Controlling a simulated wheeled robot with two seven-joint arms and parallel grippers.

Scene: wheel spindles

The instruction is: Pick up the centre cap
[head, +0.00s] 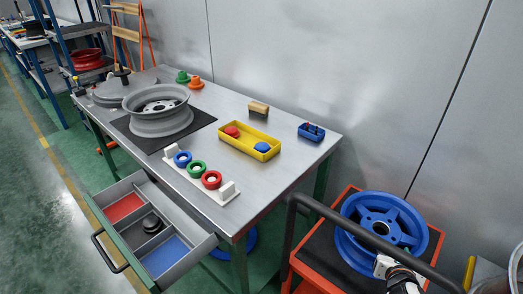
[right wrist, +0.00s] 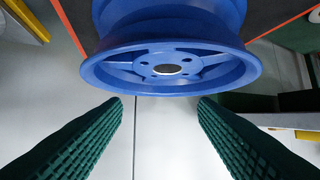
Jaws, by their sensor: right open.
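Which part is the centre cap I cannot tell for sure. The yellow tray (head: 222,137) on the bench holds a red round piece (head: 232,131) and a blue round piece (head: 262,147), both cap-like. A dark round piece (head: 152,224) lies in the open drawer. My right gripper (head: 383,264) is at the near edge of a blue wheel (head: 405,213). In the right wrist view its green fingers (right wrist: 160,100) are wide apart and empty, with the blue wheel (right wrist: 110,72) ahead and its hub centre between them. My left gripper is not in view.
The blue wheel lies on a red-framed cart (head: 296,265) with a dark top. A grey wheel (head: 160,120) sits on a black mat on the bench. A white rack (head: 205,188) holds blue, green and red rings. The drawer (head: 197,255) stands open. A metal wall is behind.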

